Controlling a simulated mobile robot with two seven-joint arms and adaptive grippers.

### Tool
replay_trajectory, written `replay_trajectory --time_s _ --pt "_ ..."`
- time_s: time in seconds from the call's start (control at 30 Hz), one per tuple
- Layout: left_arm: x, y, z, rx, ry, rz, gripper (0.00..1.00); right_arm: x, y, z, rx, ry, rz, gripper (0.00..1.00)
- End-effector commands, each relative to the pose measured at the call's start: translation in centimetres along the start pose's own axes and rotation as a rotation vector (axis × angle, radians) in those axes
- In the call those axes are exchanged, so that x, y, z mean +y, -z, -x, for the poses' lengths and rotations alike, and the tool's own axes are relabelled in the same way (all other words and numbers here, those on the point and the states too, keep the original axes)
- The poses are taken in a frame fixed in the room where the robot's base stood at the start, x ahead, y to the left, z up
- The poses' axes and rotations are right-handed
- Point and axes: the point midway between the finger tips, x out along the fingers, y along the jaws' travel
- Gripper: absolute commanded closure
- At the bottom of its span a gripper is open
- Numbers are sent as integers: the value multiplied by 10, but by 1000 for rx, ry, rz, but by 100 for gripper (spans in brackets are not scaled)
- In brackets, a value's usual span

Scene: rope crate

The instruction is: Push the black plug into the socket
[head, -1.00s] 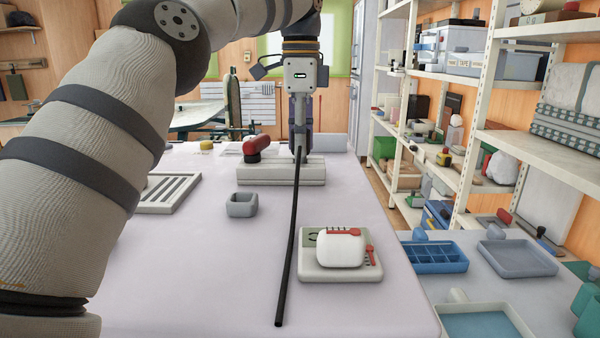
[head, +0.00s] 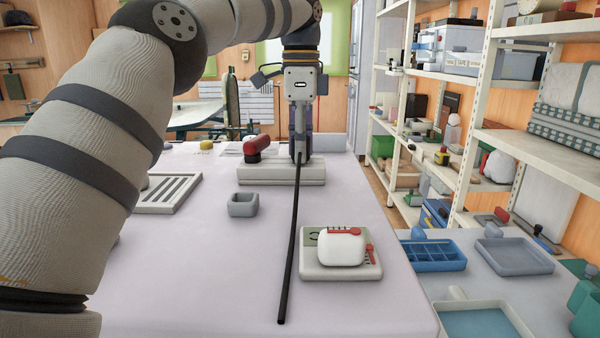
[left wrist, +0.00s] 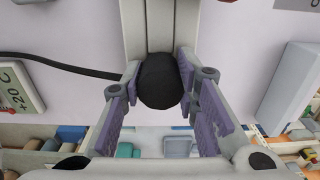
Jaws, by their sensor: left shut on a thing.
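The black plug (left wrist: 160,84) is between the purple pads of my left gripper (left wrist: 157,76), which is shut on it. Its black cable (head: 292,240) runs down from the gripper toward the table's front. In the head view my left gripper (head: 300,158) points down at the right end of a long grey-white socket block (head: 270,175). The block also shows behind the plug in the left wrist view (left wrist: 160,25). The socket opening is hidden, so I cannot tell how deep the plug sits. My right gripper is not in view.
A red object (head: 257,144) stands at the block's left. A small grey bin (head: 242,206), a slotted tray (head: 170,192) and a white rounded case (head: 341,247) on a grey base are on the table. Shelves (head: 480,110) stand at the right.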

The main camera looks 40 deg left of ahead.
Motion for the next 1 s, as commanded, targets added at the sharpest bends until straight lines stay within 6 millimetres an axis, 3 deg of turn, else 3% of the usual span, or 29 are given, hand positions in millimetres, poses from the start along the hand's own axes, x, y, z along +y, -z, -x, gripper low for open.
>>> replay_trajectory --time_s 0.37,0.4,0.5,1.0 --pt "0 0 -3 1 1 1 100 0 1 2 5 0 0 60" --pt "0 0 -3 1 1 1 65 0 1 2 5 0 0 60" --pt "0 0 -3 1 1 0 48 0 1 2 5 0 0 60" --pt "0 0 -3 0 0 0 48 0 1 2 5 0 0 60"
